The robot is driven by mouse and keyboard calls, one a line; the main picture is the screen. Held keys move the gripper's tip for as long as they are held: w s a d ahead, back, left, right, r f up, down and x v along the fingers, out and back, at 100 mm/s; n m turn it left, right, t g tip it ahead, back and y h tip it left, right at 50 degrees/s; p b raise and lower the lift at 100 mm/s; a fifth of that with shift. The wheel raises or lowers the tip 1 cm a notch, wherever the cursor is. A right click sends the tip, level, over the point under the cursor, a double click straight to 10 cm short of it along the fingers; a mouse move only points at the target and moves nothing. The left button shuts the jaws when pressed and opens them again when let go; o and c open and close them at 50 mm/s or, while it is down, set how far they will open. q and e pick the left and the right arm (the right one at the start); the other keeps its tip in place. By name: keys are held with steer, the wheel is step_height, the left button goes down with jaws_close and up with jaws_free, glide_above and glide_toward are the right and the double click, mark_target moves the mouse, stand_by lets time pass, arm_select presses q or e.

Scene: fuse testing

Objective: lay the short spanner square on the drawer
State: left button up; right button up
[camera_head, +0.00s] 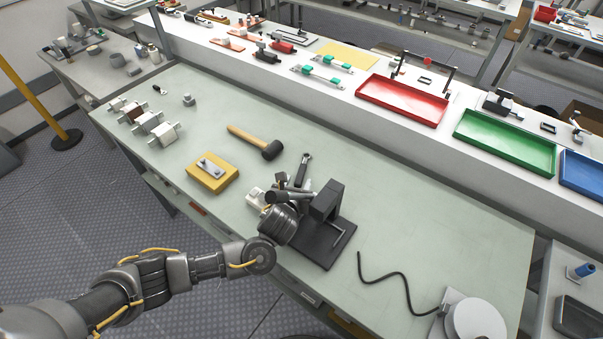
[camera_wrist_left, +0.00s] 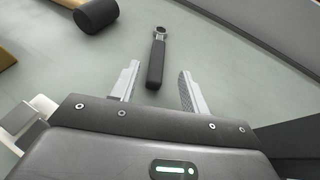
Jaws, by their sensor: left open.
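The short spanner (camera_head: 303,168) has a dark handle and a ring-shaped metal head. It lies on the bench just beyond my left gripper (camera_head: 290,189). In the left wrist view the spanner (camera_wrist_left: 157,58) points away, with its handle end reaching toward the gap between the fingertips of my left gripper (camera_wrist_left: 158,78). The fingers are apart and do not grip it. A drawer front (camera_head: 308,296) shows under the bench's front edge, partly behind my arm. My right gripper is out of view.
A black stand (camera_head: 328,236) is close right of my left gripper. A black-headed mallet (camera_head: 254,141) and a yellow block (camera_head: 208,181) with a metal piece lie left. A black cable (camera_head: 392,274) is on the right. The bench between stand and cable is clear.

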mark_target(301, 172)
arm_select(q)
steer(key=shift+w+d+f, duration=0.1)
steer(key=shift+w+f, duration=0.05)
steer(key=shift+w, duration=0.65)
steer(key=x, duration=0.3)
steer(key=shift+w+f+p, duration=0.1)
steer(key=shift+w+p, duration=0.15)
steer(key=shift+p, duration=0.1)
steer(key=shift+w+f, duration=0.15)
steer(key=shift+w, duration=0.2)
jaws_close()
